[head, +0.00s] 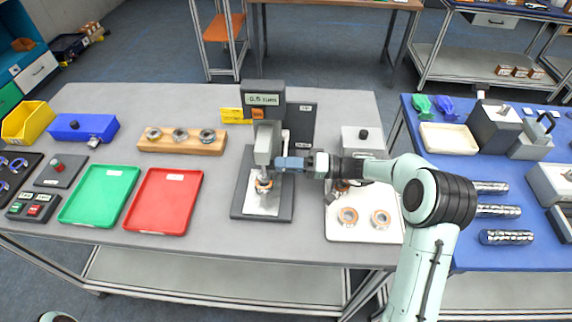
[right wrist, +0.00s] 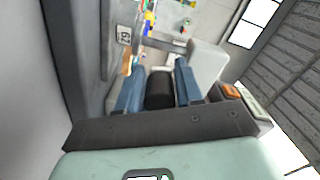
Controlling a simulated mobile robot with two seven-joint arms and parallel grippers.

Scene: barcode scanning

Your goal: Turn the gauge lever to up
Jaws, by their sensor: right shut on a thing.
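The gauge (head: 264,98) stands on a dark base plate (head: 243,205) in the middle of the table, its display lit. An orange-and-silver ring part (head: 263,185) sits under its head on a light plate. In the head view the lever is hidden behind the gripper. My left gripper is not in view.
Left of the gauge are a red tray (head: 165,203), a green tray (head: 98,196) and a wooden holder (head: 180,145) with several rings. A white tray (head: 366,235) with ring parts lies under my right arm. A blue table (head: 450,248) stands at right.

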